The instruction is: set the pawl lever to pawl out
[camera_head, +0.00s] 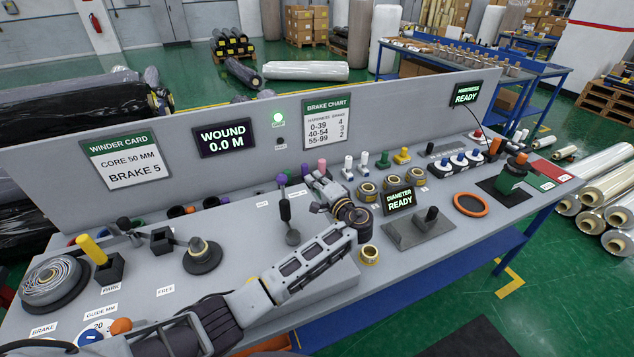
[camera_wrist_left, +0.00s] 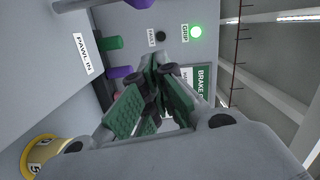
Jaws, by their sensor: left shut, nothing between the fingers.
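The lever (camera_head: 286,208) that looks like the pawl lever is dark and stands nearly upright on a round base on the grey bench. Small labels lie behind it, too small to read in the head view. A "PAWL IN" label (camera_wrist_left: 83,53) reads clearly in the left wrist view. My left gripper (camera_head: 318,184) is to the right of the lever and apart from it, over the back of the bench. In the left wrist view its green-padded fingers (camera_wrist_left: 152,92) are closed together with nothing between them. My right gripper is not in view.
Purple and pink pegs (camera_head: 281,179) stand behind the lever. Brass-coloured rings (camera_head: 367,191) and the "DIAMETER READY" display (camera_head: 398,200) lie right of my wrist. A grey back panel (camera_head: 230,165) with a lit green "GRIP" lamp (camera_head: 278,118) bounds the bench.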

